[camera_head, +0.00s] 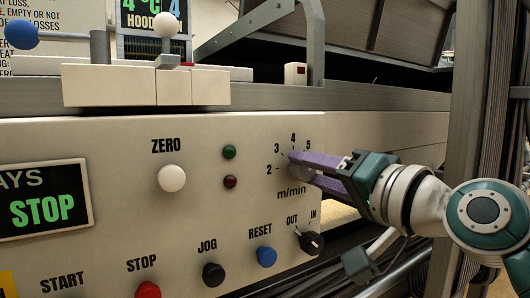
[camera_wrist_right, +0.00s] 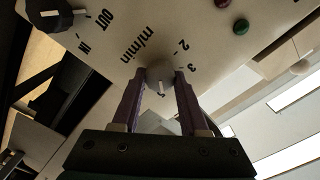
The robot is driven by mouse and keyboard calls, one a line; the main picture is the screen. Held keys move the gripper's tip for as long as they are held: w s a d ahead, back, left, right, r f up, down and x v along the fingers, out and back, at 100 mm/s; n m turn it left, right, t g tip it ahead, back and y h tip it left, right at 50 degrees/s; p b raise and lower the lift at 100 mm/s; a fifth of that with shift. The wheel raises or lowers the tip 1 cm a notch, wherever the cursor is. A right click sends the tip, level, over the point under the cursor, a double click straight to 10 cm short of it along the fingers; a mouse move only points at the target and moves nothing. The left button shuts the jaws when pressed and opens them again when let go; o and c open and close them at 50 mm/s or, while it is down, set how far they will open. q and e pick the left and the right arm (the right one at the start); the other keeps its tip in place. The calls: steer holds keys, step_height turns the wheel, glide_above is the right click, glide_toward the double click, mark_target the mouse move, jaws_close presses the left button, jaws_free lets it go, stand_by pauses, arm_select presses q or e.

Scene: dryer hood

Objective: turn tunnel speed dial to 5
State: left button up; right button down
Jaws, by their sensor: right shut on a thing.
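The speed dial (camera_wrist_right: 160,74) is a small grey knob above the "m/min" label, with scale numbers 2 to 5 in the head view. My right gripper (camera_wrist_right: 159,80) is shut on it, one purple finger on each side. In the head view, the right gripper (camera_head: 296,164) comes in from the right and its fingers cover most of the dial. A pale mark shows at the dial's lower edge in the wrist view. I cannot tell which number the dial points to. My left gripper is not in view.
The panel (camera_head: 115,145) also carries a white ZERO knob (camera_head: 171,178), green (camera_head: 229,152) and dark red (camera_head: 230,182) lamps, a blue RESET button (camera_head: 266,256), a black JOG button (camera_head: 214,275) and an OUT/IN selector (camera_head: 312,243) below my gripper. A metal post (camera_head: 467,90) stands at right.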

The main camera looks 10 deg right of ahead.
steer(key=shift+m+p, duration=0.35)
steer(key=shift+m, duration=0.35)
steer(key=shift+c, duration=2.2)
jaws_free()
steer(key=shift+s, duration=0.1)
steer(key=p+v, duration=0.1)
steer(key=v, duration=0.8)
steer(key=shift+s+d+p, duration=0.15)
steer(key=shift+s+p, duration=0.2)
steer(key=shift+p, duration=0.05)
